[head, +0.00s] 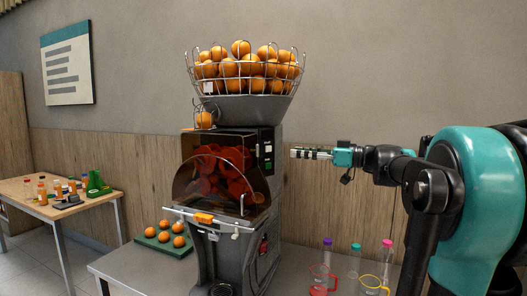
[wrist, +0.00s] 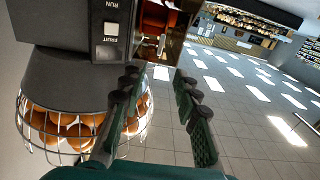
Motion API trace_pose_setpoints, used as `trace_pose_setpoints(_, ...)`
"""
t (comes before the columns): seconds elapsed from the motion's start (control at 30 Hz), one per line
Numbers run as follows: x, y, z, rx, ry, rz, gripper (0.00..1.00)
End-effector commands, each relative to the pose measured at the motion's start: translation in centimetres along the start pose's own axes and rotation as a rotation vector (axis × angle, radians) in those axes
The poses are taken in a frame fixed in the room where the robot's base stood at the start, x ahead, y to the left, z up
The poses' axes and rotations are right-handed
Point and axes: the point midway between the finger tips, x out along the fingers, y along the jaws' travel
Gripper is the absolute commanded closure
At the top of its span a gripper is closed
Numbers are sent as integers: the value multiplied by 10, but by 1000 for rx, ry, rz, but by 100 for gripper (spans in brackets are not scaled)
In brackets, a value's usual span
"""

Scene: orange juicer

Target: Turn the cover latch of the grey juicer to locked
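The grey juicer (head: 233,258) stands on a grey table, with a see-through brown front cover (head: 222,190) over red-orange parts. A pale bar with an orange piece (head: 204,218) crosses the cover's lower edge. A small upright metal lever (head: 242,205) is at the cover's right side. I cannot tell for sure which part is the latch, or its position. My gripper (head: 294,153) is to the right of the juicer's upper body, pointing left. In the wrist view my gripper (wrist: 156,80) has its two fingers apart, with nothing between them; the juicer's switch panel (wrist: 110,30) shows beyond.
A wire basket of oranges (head: 245,70) tops the juicer. Several oranges lie on a green tray (head: 150,238) at left. Bottles and cups, including a red-rimmed jug (head: 320,280), stand on the table at right, below my arm. A wooden table (head: 90,205) is at far left.

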Motion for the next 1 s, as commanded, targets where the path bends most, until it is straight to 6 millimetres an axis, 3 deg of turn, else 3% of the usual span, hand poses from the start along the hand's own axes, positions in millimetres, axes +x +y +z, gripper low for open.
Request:
trace_pose_setpoints(0.6, 115, -1, 1, 1, -1, -3, 69)
trace_pose_setpoints(0.8, 133, -1, 1, 1, -1, -2, 69)
trace_pose_setpoints(1.0, 137, 0, 1, 1, -1, 0, 69)
